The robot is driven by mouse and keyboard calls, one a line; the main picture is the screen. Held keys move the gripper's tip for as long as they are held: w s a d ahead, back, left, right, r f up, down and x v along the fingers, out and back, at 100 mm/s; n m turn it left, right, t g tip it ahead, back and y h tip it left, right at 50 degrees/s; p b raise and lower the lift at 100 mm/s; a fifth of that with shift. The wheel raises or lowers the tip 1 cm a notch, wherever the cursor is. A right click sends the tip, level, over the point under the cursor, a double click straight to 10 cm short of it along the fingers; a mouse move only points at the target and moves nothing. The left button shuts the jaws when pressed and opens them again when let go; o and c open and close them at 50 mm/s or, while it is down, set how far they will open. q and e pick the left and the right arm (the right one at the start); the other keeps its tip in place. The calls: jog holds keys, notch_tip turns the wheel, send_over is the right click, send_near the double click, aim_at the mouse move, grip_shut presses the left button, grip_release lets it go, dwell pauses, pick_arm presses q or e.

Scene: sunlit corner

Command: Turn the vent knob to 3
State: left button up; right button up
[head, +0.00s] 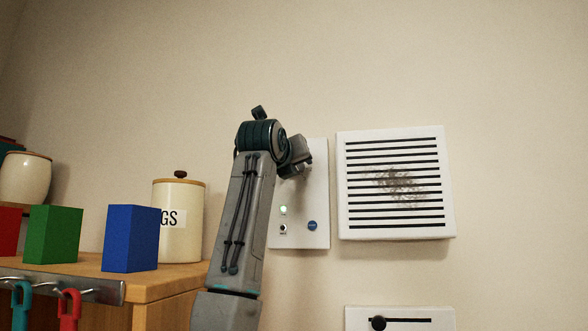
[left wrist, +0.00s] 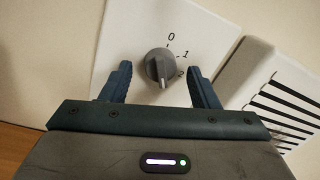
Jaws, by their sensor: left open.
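The grey vent knob (left wrist: 158,65) sits on a white wall panel (head: 318,200) and shows in the left wrist view. The marks 0, 1 and 2 are printed around its upper right side; I see no 3. The knob's ridge points down in that picture, below the 2. My left gripper (left wrist: 160,72) is open, with one finger on each side of the knob and gaps between. In the head view my left gripper (head: 300,157) is at the panel's upper part and the knob is hidden. My right gripper is not in view.
The panel has a green light (head: 283,210), a small switch (head: 283,229) and a blue button (head: 312,225). A slatted vent (head: 345,185) is right of it. Below is a slider box (head: 425,313). A wooden shelf (head: 165,284) at left holds blocks and a canister (head: 178,235).

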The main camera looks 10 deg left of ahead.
pick_arm(q)
jog(key=s+b, duration=0.4)
jog(key=s, duration=0.5)
jog(key=shift+s+a+f+b, duration=0.25)
jog(key=shift+s+b, duration=0.05)
jog(key=shift+s, duration=0.05)
